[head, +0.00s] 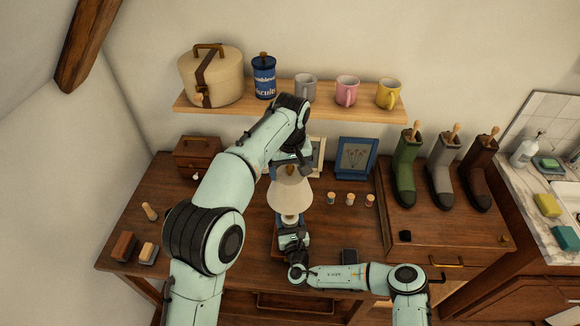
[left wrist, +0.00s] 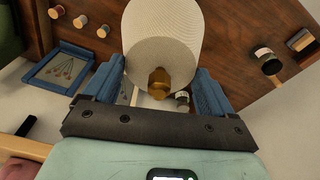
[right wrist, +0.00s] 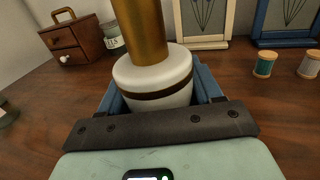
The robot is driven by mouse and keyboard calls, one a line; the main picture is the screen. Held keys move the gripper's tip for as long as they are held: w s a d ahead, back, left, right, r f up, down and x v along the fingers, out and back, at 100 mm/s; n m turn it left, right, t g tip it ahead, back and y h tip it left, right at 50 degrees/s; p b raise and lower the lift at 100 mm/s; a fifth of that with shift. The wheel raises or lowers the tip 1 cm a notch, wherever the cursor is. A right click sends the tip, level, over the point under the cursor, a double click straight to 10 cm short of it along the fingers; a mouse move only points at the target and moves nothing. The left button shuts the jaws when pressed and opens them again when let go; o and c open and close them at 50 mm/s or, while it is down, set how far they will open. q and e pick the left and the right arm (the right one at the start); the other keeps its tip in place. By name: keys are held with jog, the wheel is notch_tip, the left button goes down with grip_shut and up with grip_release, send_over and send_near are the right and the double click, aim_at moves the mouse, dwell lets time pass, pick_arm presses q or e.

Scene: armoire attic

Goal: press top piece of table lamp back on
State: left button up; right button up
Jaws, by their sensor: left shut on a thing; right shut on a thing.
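The lamp's top piece is a cream shade (head: 290,197) with a gold knob on top; the shade also fills the upper left wrist view (left wrist: 165,40). My left gripper (head: 291,174) reaches down from above and is shut on the shade's narrow top. The knob (left wrist: 159,82) shows between its blue fingers. The lamp base (right wrist: 155,78) is white with a brown band and a gold stem. My right gripper (head: 290,230) is shut on this base from the front. The shade is upright above the base. Its joint with the stem is hidden, so I cannot tell whether they touch.
A wall shelf (head: 350,110) with a round case, a blue tin and mugs is behind my left arm. Picture frames (head: 355,158) and small spools (head: 350,199) stand behind and right of the lamp. Boots (head: 440,170) stand farther right. Brushes and a small chest are at left.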

pick_arm(q)
jog(key=shift+f, duration=0.35)
pick_arm(e)
jog(key=shift+r, duration=0.1)
pick_arm(q)
jog(key=shift+f, duration=0.6)
jog(key=shift+f, duration=0.15)
dwell(0.5)
jog(key=shift+f, duration=0.75)
jog(key=shift+f, duration=0.3)
jog(key=shift+f, duration=0.4)
jog(key=shift+f, duration=0.45)
dwell(1.2)
jog(key=o, duration=1.3)
